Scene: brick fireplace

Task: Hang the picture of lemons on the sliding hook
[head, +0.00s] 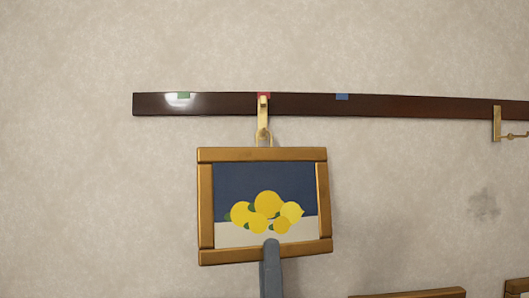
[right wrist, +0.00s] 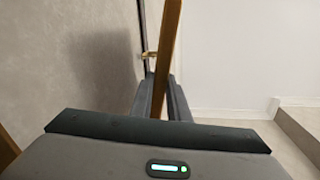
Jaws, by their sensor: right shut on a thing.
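The picture of lemons (head: 265,180) has a wooden frame and is near upright, slightly tilted, in front of the wall. The brass sliding hook (head: 263,118) hangs from the dark rail at the red mark, directly above it. A small hanger loop (head: 265,140) at the frame's top meets the hook's lower end; I cannot tell whether it is caught on it. My right gripper (head: 271,243) is shut on the frame's bottom edge. In the right wrist view the frame (right wrist: 168,45) shows edge-on between the fingers (right wrist: 160,98). My left gripper is not in view.
The dark rail (head: 410,105) runs along the wall, with green (head: 184,95), red (head: 264,95) and blue (head: 342,97) marks. Another brass piece (head: 497,123) with a small arm hangs at its right. Other wooden frame tops (head: 425,293) show at the bottom right. A smudge (head: 484,204) marks the wall.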

